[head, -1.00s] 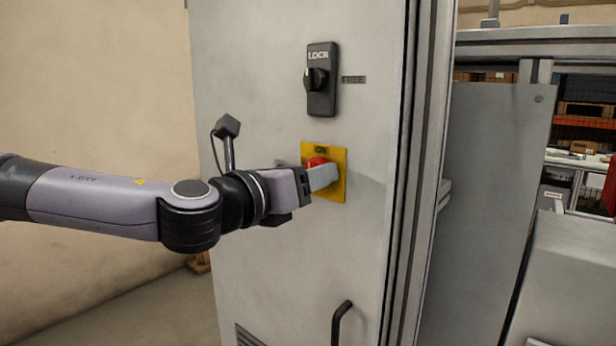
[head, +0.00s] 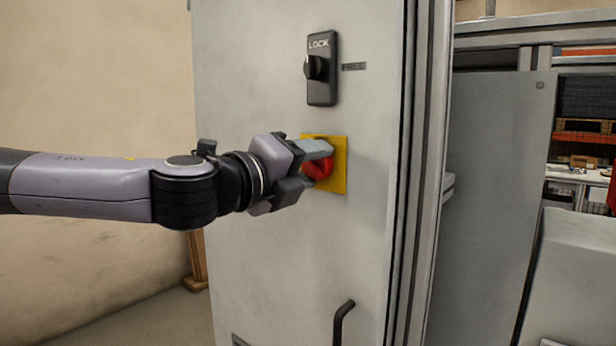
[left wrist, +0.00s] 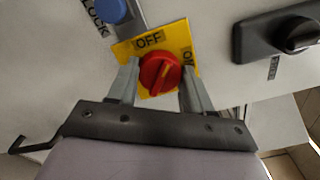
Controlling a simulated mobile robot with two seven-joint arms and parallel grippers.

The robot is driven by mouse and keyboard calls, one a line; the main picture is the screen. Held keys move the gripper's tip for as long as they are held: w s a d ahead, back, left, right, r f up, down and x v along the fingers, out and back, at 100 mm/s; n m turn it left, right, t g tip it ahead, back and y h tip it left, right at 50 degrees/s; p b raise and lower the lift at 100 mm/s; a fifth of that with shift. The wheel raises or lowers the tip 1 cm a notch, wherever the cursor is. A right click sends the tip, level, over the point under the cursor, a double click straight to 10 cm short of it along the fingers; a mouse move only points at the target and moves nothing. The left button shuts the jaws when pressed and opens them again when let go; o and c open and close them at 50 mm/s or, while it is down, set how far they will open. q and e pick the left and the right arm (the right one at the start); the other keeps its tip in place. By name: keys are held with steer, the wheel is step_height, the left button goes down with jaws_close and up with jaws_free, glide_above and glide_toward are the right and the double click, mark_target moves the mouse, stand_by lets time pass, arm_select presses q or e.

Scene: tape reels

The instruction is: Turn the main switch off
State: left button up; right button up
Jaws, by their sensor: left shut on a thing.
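The main switch is a red rotary knob (head: 319,168) on a yellow plate (head: 338,178), fixed to the grey cabinet door. In the left wrist view the red knob (left wrist: 160,73) sits between my finger pads, and the yellow plate (left wrist: 124,52) shows OFF and a partly hidden second label. My left gripper (head: 318,160) is shut on the knob, one finger above it in the head view and the hand rolled. The knob's exact pointing direction is hard to tell. My right gripper is not in view.
A black lock switch (head: 321,88) marked LOCK, with a FREE label beside it, sits above the yellow plate. A black door handle (head: 341,322) is lower down. A blue knob (left wrist: 111,9) shows in the left wrist view. Free room lies left of the cabinet.

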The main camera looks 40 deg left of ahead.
arm_select(q)
steer(key=shift+f+n+b, duration=0.1)
steer(key=shift+n+b, duration=0.3)
steer(key=shift+n, duration=0.6)
steer(key=n+b, duration=0.1)
steer(key=n, duration=0.1)
steer(key=shift+n, duration=0.3)
steer(key=shift+n+b, duration=0.75)
steer(key=shift+n, duration=1.05)
steer(key=o, duration=1)
steer(key=shift+o, duration=0.2)
steer(key=s, duration=0.7)
steer(key=shift+a+p, duration=0.3)
